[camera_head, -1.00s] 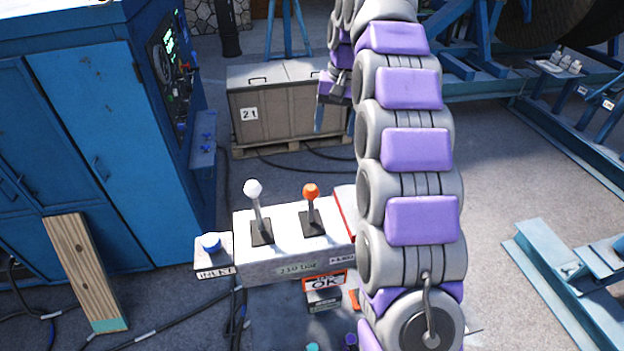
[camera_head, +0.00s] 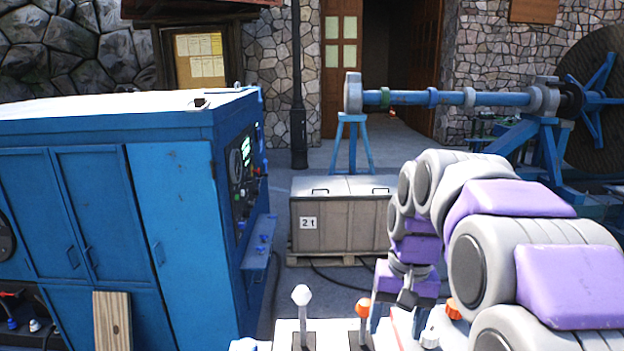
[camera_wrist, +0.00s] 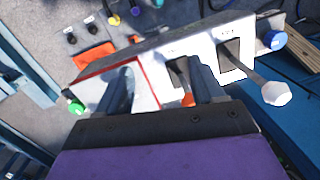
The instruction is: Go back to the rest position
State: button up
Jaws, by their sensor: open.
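My gripper (camera_head: 395,315) is open and empty, pointing down just right of the orange-knobbed lever (camera_head: 363,308). In the wrist view, my gripper (camera_wrist: 163,90) has its two grey fingers spread over the white control box (camera_wrist: 148,72). The orange knob (camera_wrist: 188,100) shows beside the right finger and is partly hidden; I cannot tell whether they touch. The white-knobbed lever (camera_head: 302,296) stands to the left, and its knob (camera_wrist: 277,94) is clear of the fingers in the wrist view. The lower part of the box is cut off in the head view.
A tall blue cabinet (camera_head: 180,170) with gauges stands at left. A crate (camera_head: 340,215) marked 2t sits on a pallet behind the levers. A blue stand carries a shaft (camera_head: 405,97) and a large reel (camera_head: 600,95) at back right. A wooden board (camera_head: 112,320) leans at lower left.

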jog(key=s+a+f+n+b, duration=0.1)
jog(key=s+f+b, duration=0.3)
jog(key=s+f, duration=0.6)
jog(key=s+a+f+g+h+b, duration=0.1)
jog(key=s+a+f+b, duration=0.1)
jog(key=s+f, duration=0.8)
jog(key=shift+s+a+f+n+b, duration=0.35)
jog(key=shift+s+b, duration=0.55)
jog(key=shift+s, duration=2.6)
